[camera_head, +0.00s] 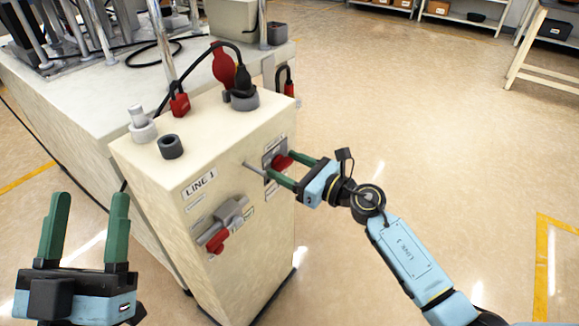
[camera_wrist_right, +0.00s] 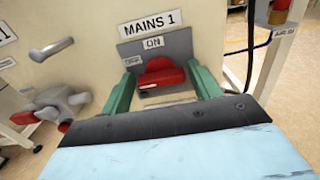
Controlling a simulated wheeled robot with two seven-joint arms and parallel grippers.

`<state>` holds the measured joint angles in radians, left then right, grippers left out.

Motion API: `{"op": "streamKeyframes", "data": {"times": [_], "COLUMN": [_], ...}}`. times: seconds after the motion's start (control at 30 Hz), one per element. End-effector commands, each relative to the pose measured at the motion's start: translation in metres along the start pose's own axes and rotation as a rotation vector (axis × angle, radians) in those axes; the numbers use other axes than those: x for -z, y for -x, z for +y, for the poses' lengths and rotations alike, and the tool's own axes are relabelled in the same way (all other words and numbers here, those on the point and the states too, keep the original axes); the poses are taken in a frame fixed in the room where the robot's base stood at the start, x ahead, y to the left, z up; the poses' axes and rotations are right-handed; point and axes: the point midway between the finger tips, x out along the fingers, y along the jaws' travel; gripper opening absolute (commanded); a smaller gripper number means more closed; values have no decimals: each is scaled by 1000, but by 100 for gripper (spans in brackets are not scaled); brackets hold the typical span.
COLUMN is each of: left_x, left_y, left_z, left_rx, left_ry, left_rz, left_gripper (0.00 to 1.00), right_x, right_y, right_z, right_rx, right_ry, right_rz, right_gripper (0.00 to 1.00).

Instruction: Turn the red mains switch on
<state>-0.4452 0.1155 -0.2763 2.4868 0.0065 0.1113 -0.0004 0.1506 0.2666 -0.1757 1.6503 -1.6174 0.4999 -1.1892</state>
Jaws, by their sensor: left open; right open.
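The red mains switch (camera_wrist_right: 160,75) sits on a grey plate (camera_wrist_right: 181,45) under a "MAINS 1" label, with "ON" above it and "OFF" to its upper left. Its red handle lies roughly level in the right wrist view. In the head view the switch (camera_head: 283,162) is on the cabinet's right-hand part, partly hidden by my right gripper. My right gripper (camera_wrist_right: 164,82) is open, with one green finger on each side of the handle; I cannot tell whether they touch it. My left gripper (camera_head: 88,212) is open and empty at the lower left, apart from the cabinet.
The cream cabinet (camera_head: 255,235) also carries a grey valve with a red handle (camera_head: 217,241) left of the switch, and a rod (camera_head: 255,169) sticks out close to my right fingers. Plugs and a black cable (camera_head: 196,66) are on top. The floor to the right is clear.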

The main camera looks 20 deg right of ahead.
Motion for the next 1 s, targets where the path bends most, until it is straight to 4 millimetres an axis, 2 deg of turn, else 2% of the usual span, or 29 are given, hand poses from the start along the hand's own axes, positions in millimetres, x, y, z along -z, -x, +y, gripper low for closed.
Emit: {"op": "streamKeyframes", "data": {"times": [0.03, 0.2, 0.27, 0.53, 0.7, 0.87, 1.0], "left_x": [0, 0, 0, -2, -9, -42, -74], "left_y": [0, 0, 0, -2, -2, 6, 24], "left_z": [0, 0, 0, 0, -1, -7, -15], "left_rx": [0, 0, 0, 1, 2, 17, 35], "left_ry": [0, 0, 0, 0, 1, -12, -21], "left_rz": [0, -1, -1, -27, -120, -338, -567], "left_gripper": [60, 60, 60, 60, 60, 60, 60], "right_x": [0, 0, 0, 0, -1, -2, -2], "right_y": [0, 0, 0, 1, 1, 1, 1], "right_z": [0, 0, 0, 0, -1, -2, -2], "right_rx": [0, 0, 0, 0, 0, 0, 1], "right_ry": [0, 0, 0, -29, -103, -216, -337], "right_rz": [0, 0, 0, 2, 2, 3, 2], "right_gripper": [58, 36, 30, 30, 30, 30, 30]}}
